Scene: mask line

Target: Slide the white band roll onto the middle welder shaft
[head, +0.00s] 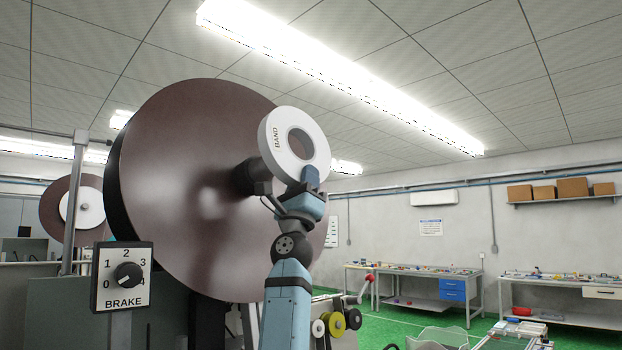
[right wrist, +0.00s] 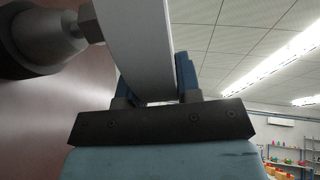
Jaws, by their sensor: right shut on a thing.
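The white band roll (head: 305,128), a thick ring marked BAND, stands upright in front of a large brown disc. My right gripper (head: 311,178) is shut on its lower rim. In the right wrist view the roll (right wrist: 141,45) stands between the two blue fingers (right wrist: 160,85). A dark shaft hub (head: 245,177) sticks out from the disc, behind and left of the roll. In the right wrist view a grey shaft with a narrower metal tip (right wrist: 92,22) reaches close to the roll's left face. Whether the tip touches or enters the hole is hidden. My left gripper is not in view.
The large brown disc (head: 165,170) fills the space behind the roll. A BRAKE dial panel (head: 123,277) stands at lower left. Small white, yellow and black rolls (head: 337,323) sit below, right of my arm. Workbenches (head: 410,268) line the far wall. Air right of the roll is free.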

